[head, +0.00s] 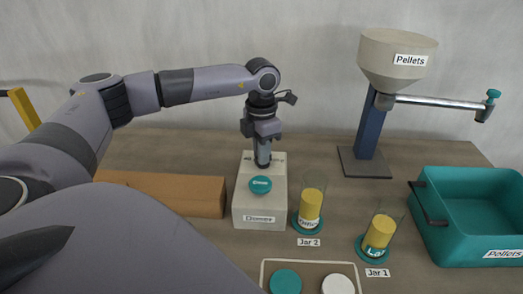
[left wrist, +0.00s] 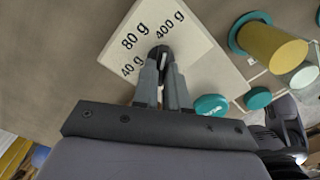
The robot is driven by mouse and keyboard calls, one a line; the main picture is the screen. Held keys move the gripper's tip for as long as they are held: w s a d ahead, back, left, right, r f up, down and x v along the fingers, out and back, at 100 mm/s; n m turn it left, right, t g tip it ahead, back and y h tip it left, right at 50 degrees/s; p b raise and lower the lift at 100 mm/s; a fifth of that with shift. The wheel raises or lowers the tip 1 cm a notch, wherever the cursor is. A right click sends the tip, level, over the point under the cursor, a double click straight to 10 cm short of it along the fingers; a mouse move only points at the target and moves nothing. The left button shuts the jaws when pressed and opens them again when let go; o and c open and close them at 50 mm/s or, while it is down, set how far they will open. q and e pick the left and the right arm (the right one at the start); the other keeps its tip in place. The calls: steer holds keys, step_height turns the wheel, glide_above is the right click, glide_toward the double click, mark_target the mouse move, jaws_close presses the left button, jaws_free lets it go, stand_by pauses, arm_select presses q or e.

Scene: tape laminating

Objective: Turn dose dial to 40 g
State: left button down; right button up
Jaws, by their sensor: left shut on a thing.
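The doser (head: 258,212) is a pale box with a teal button (head: 261,186) on its top and a partly legible front label. My left gripper (head: 263,163) points down at the far part of its top. In the left wrist view the left gripper (left wrist: 163,57) is shut on the dark dose dial (left wrist: 162,50), one finger on each side. A white mark shows on the dial between the fingers. Labels 40 g (left wrist: 132,67), 80 g (left wrist: 135,36) and 400 g (left wrist: 170,26) surround the dial. Which label the mark points to is unclear. The right gripper is out of view.
Jar 2 (head: 311,206) stands close right of the doser, and Jar 1 (head: 379,236) further right. A pellet hopper (head: 396,55) on a blue post stands behind. A teal pellets bin (head: 470,250) is at right. A brown block (head: 170,191) lies left of the doser.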

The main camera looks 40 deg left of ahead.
arm_select(q)
steer(key=shift+n+p, duration=0.35)
steer(key=shift+n, duration=0.55)
steer(key=n+p, duration=0.1)
steer(key=n, duration=0.1)
steer(key=shift+d+r+n, duration=0.1)
steer(key=shift+n, duration=0.2)
steer(key=n+p, duration=0.1)
steer(key=n, duration=0.2)
steer(key=shift+n, duration=0.3)
steer(key=n+p, duration=0.1)
steer(key=n, duration=0.2)
steer(key=shift+w+d+n+p, duration=0.1)
steer(key=shift+d+n+p, duration=0.05)
steer(key=shift+n+p, duration=0.15)
steer(key=n+p, duration=0.2)
steer(key=n, duration=0.4)
steer(key=shift+w+r, duration=0.1)
steer(key=shift+w, duration=0.05)
steer(key=n+p, duration=0.2)
steer(key=n, duration=0.4)
steer(key=shift+w+p, duration=0.1)
steer(key=shift+p, duration=0.3)
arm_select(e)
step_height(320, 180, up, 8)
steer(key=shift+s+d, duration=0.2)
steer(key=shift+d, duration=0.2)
arm_select(q)
steer(key=c, duration=1.2)
jaws_free()
